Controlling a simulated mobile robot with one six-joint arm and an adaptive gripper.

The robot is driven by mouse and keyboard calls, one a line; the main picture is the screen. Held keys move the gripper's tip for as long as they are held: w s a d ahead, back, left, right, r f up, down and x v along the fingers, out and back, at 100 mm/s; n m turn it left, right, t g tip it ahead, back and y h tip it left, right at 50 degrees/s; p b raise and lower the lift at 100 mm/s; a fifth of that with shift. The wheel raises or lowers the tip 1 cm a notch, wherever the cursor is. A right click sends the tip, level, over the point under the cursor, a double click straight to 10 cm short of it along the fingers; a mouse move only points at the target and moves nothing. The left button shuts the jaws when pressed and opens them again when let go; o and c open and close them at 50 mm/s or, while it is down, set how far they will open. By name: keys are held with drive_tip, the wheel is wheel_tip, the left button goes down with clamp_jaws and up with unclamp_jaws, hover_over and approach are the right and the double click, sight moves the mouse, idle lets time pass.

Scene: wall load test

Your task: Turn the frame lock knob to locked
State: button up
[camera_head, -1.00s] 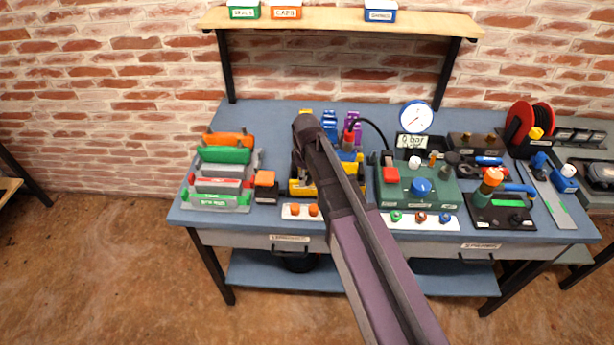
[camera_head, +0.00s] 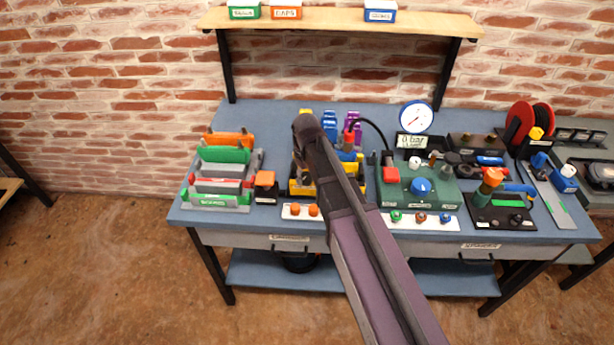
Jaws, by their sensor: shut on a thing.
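A yellow frame (camera_head: 296,188) stands on the bench near its middle, with a blue part and a red-topped part beside it. My arm crosses in front of it and covers much of it. The frame lock knob cannot be made out; it may be behind my arm. My gripper (camera_head: 300,166) points down at the yellow frame and is mostly hidden by my wrist. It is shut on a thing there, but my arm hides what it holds. The knob's setting cannot be read.
Left of the frame is a grey rack (camera_head: 216,200) with coloured bars. Right of it are a green box (camera_head: 444,197) with a blue knob (camera_head: 421,187), a round gauge (camera_head: 416,117) and a red cable reel (camera_head: 525,122). A white strip (camera_head: 300,218) with orange knobs lies in front.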

drive_tip(key=m, duration=0.6)
drive_tip(key=shift+m, duration=0.3)
drive_tip(key=m, duration=0.6)
drive_tip(key=shift+s, duration=0.1)
drive_tip(key=o, duration=1.2)
drive_tip(key=shift+c, duration=0.2)
drive_tip(key=shift+n, duration=0.3)
